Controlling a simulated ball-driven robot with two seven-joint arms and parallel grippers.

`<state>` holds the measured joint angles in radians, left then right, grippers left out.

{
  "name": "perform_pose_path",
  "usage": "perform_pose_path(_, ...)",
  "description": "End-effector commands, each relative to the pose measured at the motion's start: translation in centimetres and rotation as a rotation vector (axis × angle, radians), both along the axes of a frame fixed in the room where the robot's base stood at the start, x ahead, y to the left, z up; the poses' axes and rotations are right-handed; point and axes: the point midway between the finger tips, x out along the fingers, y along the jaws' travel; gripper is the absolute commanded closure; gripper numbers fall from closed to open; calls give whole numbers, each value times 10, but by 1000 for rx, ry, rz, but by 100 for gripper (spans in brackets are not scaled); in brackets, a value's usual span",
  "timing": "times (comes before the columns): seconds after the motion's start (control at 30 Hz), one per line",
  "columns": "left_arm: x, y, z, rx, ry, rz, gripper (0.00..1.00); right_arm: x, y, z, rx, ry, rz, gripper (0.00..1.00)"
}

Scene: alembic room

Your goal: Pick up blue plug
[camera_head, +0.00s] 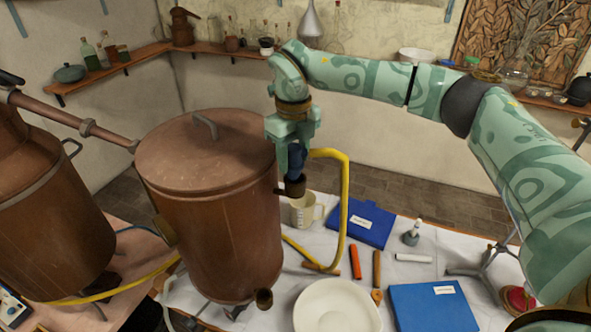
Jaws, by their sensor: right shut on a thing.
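My right gripper (291,148) is beside the right side of the large copper vessel, pointing down. It is shut on a dark blue plug (297,161), partly covered by the fingers. The plug's lower end is directly over a dark copper spout (295,187) on the vessel's side. I cannot tell whether the plug sits in the spout or is just above it. My left gripper is not in view.
The lidded copper vessel (215,215) stands close left of the gripper. A yellow hose (346,200) bends just to its right. Below are a beaker (304,210), blue folders (362,222), a white bowl (336,310) and several small tools on a white cloth.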

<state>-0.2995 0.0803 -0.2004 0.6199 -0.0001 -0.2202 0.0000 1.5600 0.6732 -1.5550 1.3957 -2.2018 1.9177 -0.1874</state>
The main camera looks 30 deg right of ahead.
Motion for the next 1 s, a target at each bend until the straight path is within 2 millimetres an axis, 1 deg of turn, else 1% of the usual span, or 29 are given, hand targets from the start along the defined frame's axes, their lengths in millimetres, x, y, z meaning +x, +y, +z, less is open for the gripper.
perform_pose_path(0.03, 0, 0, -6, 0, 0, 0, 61, -4, 8, 8, -1, -4, 6, 81)
perform_pose_path(0.2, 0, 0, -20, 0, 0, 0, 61, -21, 36, 47, -1, -4, 6, 81)
perform_pose_path(0.4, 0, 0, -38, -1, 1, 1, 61, -47, 79, 68, -2, -2, 6, 80)
perform_pose_path(0.5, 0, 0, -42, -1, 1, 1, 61, -56, 94, 77, -1, 0, 4, 80)
perform_pose_path(0.6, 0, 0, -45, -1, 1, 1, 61, -62, 105, 83, -1, 0, 2, 80)
perform_pose_path(0.7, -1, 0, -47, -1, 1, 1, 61, -66, 111, 88, 0, 1, 2, 80)
perform_pose_path(1.0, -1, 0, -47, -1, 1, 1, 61, -68, 114, 90, -1, 2, 1, 80)
